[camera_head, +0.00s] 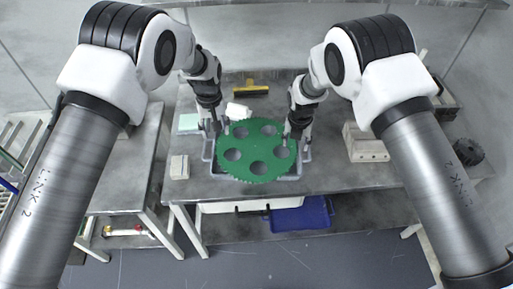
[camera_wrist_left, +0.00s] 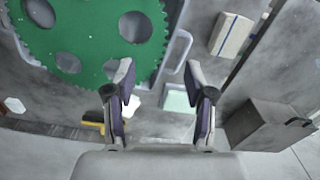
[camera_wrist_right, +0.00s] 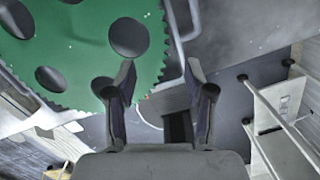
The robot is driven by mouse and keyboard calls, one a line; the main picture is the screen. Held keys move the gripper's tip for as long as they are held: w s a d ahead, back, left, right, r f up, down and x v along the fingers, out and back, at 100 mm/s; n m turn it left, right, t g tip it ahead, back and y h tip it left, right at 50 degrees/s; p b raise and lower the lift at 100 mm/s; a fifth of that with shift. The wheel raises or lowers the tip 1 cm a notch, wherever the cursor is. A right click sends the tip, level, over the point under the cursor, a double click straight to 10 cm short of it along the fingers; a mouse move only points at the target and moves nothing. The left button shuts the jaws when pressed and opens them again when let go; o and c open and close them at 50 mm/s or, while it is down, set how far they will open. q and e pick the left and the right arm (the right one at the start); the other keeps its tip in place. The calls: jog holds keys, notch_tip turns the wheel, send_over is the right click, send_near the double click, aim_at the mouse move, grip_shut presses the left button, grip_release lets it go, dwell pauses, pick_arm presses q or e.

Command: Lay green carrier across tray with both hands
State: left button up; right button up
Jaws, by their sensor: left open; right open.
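The green carrier (camera_head: 262,172) is a toothed disc with several round holes. It lies flat over the grey tray (camera_head: 292,177) on the table, and the tray's rim and side handles show around it. My left gripper (camera_head: 216,133) is open at the carrier's left rim; in the left wrist view its fingers (camera_wrist_left: 157,78) are apart and empty, just off the toothed edge. My right gripper (camera_head: 288,139) is open at the right rim; in the right wrist view its fingers (camera_wrist_right: 160,75) are apart, with one overlapping the carrier's edge. Contact with the carrier cannot be told.
A yellow-handled tool (camera_head: 251,90) lies behind the carrier, and a white object (camera_head: 238,111) sits close behind it. A beige block (camera_head: 179,167) is at left and a block-like holder (camera_head: 364,143) at right. A blue bin (camera_head: 301,214) is on the lower shelf.

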jog(key=r, duration=0.5)
jog(key=shift+s+a+r, duration=0.1)
jog(key=shift+s+r, duration=0.05)
jog(key=shift+s, duration=0.2)
